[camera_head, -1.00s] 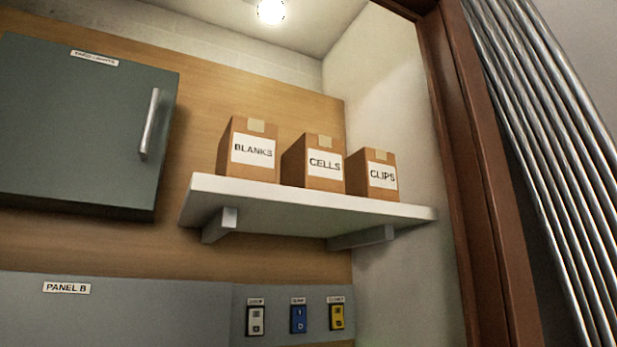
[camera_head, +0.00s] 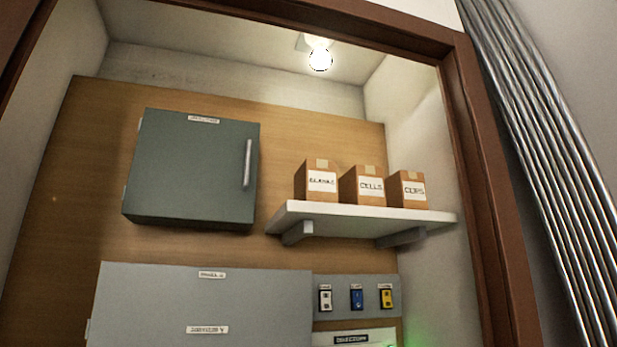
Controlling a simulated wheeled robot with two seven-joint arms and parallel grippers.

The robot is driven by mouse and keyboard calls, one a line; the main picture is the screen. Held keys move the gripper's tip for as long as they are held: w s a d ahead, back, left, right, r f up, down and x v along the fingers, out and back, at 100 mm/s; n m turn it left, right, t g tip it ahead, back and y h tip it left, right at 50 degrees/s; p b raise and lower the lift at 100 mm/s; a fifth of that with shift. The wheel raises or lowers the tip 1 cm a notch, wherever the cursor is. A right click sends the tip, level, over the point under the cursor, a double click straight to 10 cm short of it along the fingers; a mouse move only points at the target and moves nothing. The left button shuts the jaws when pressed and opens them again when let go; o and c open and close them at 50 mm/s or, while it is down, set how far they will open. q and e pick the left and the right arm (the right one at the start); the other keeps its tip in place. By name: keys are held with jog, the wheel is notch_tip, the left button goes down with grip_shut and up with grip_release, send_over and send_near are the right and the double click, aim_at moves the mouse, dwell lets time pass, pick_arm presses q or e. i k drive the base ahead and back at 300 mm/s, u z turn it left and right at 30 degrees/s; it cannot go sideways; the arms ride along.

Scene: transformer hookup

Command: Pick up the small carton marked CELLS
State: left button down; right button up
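The small brown carton marked CELLS (camera_head: 369,187) stands upright on a white wall shelf (camera_head: 350,221), in the middle of a row of three. The carton marked BLANKS (camera_head: 321,182) is on its left and the carton marked CLIPS (camera_head: 411,190) is on its right. The label of the CELLS carton faces me, and tape shows at its top edge. Neither of my grippers is in the view.
A dark green wall cabinet (camera_head: 191,170) with a bar handle hangs left of the shelf. Below are a grey panel (camera_head: 205,305) and three switches (camera_head: 356,299). A brown door frame (camera_head: 480,190) surrounds the recess; ribbed metal (camera_head: 548,170) stands outside at right.

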aim_at(361, 185)
jog(key=u, duration=0.25)
jog(key=k, duration=0.45)
jog(key=z, duration=0.7)
jog(key=i, duration=0.85)
jog(key=z, duration=0.3)
